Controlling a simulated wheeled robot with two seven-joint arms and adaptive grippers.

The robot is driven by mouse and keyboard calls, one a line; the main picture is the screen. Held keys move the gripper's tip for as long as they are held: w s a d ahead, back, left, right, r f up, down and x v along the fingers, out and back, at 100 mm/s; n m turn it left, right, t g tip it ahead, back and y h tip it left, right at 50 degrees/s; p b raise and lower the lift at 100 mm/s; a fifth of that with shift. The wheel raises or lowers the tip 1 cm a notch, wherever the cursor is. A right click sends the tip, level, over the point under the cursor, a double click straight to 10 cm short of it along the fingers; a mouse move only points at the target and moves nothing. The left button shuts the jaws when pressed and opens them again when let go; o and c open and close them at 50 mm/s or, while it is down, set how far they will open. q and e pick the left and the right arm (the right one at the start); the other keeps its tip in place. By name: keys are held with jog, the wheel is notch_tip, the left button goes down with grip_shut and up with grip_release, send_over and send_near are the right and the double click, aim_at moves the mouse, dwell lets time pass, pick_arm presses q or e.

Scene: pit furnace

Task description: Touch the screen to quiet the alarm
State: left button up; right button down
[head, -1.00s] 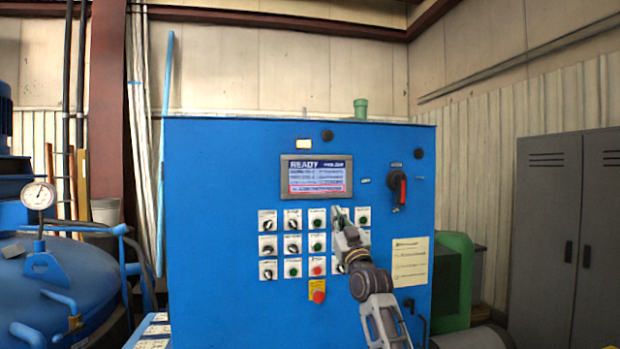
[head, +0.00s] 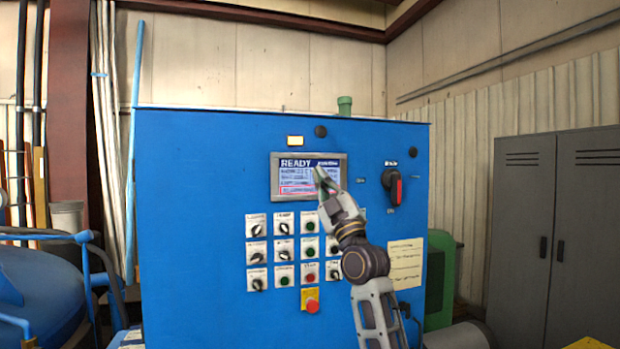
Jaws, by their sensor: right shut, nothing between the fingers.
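The screen (head: 290,182) is a small grey-framed display on the upper part of the blue control cabinet (head: 190,220). It reads READY on a dark blue bar, with lines of text below and a red-outlined strip at the bottom left. My right gripper (head: 318,170) is shut and empty, its tips in front of the right half of the screen, hiding part of it. I cannot tell whether the tips touch the glass. My left gripper is not in view.
Rows of knobs and buttons (head: 283,250) sit below the screen, with a red emergency button (head: 312,305) under them. A red-and-black rotary switch (head: 393,186) is right of the screen. A paper notice (head: 405,262) is beside my right arm. Grey lockers (head: 545,230) stand at the right.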

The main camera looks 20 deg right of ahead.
aim_at(312, 178)
jog(key=shift+w+a+f+n, duration=0.1)
jog(key=shift+w+n, duration=0.05)
jog(key=shift+n, duration=0.85)
jog(key=shift+w, duration=0.1)
jog(key=shift+w+a+b, duration=0.1)
jog(key=shift+w+b, duration=0.25)
jog(key=shift+w, duration=3.9)
jog(key=shift+w, duration=0.7)
jog(key=shift+s, duration=0.7)
